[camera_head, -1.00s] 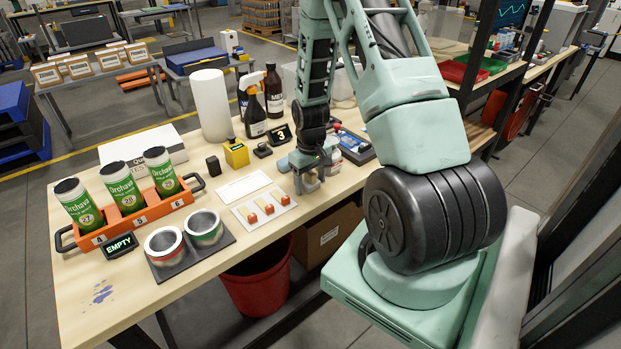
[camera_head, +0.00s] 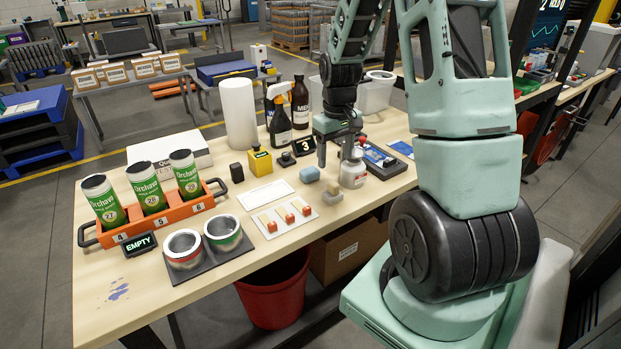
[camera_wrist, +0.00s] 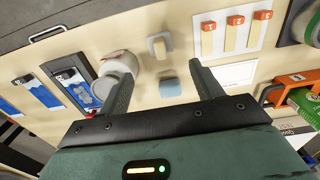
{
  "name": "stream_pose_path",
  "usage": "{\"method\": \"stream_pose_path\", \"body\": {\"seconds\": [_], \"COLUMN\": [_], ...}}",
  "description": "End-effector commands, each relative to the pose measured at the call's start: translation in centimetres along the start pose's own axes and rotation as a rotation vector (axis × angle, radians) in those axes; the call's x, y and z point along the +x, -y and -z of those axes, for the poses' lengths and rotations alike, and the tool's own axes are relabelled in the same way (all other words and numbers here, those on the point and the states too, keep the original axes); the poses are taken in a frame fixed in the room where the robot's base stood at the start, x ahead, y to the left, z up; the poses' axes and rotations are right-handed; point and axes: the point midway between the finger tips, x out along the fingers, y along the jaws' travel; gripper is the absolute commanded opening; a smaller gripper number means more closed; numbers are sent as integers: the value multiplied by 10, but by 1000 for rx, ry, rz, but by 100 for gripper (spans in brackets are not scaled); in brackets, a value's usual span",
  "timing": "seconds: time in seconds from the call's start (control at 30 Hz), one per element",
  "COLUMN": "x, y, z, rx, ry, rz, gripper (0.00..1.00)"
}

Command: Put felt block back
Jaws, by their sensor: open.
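A small beige block (camera_head: 331,193), which looks like the felt block, stands on the table near the front edge. In the wrist view this block (camera_wrist: 158,45) sits on a small pale square, beyond the fingertips. A light blue block (camera_head: 309,174) lies just behind it, and also shows in the wrist view (camera_wrist: 170,88) between the fingers. The frames do not settle which block is felt. My gripper (camera_head: 337,161) is open and empty above the table, apart from both blocks. It also shows in the wrist view (camera_wrist: 158,85).
A white jar (camera_head: 353,174) stands close beside my gripper. A white card with several orange-ended strips (camera_head: 285,217) lies to the left. An orange rack (camera_head: 161,214) holds green cans. Two open tins (camera_head: 204,247) stand on a dark mat. Spray and brown bottles (camera_head: 281,125) stand behind.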

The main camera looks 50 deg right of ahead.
Motion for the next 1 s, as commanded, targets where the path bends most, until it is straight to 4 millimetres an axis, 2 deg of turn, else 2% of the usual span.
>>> {"method": "stream_pose_path", "body": {"seconds": [0.07,0.13,0.17,0.23,0.27,0.33,0.43,0.5,0.57,0.6,0.63,0.7,0.8,0.9,1.0], "x": [-1,-3,-5,-12,-16,-26,-42,-51,-58,-62,-64,-69,-73,-74,-75], "y": [1,10,18,50,68,118,196,243,278,297,309,331,347,354,355], "z": [0,1,2,3,2,-6,-34,-63,-93,-114,-131,-168,-213,-242,-258], "rx": [-2,-16,-29,-81,-109,-195,-336,-436,-521,-578,-617,-704,-803,-871,-904], "ry": [0,-2,-3,-10,-13,-19,-21,-21,-21,-19,-17,-14,-12,-12,-12], "rz": [0,3,5,14,19,31,51,60,65,67,68,67,63,58,55], "gripper": [65,65,65,65,65,65,65,65,65,65,65,65,65,65,65]}}
